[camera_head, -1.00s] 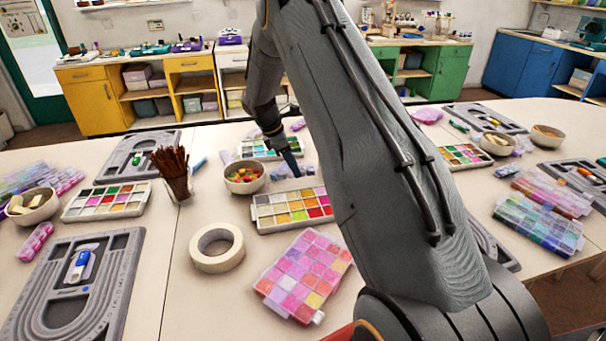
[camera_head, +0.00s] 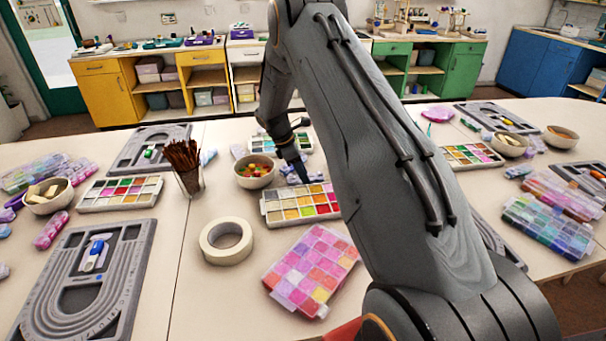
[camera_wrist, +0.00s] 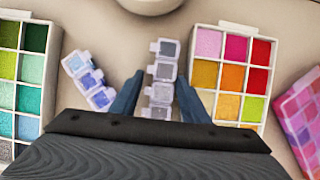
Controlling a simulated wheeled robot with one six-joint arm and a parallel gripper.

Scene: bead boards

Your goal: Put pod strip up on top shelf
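A pod strip (camera_wrist: 161,82) of small clear-lidded pods with grey contents lies on the table between my gripper's fingertips in the wrist view. In the head view my gripper (camera_head: 302,178) points down just behind a bead palette, and the strip is largely hidden there.
A warm-coloured bead palette (camera_head: 270,210) stands close in front of my gripper, with a bowl (camera_head: 255,180) to the left. A tape roll (camera_head: 226,241) and a pink bead box (camera_head: 292,302) lie nearer. Across the room stand yellow (camera_head: 105,105) and green (camera_head: 460,75) cabinets with shelves.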

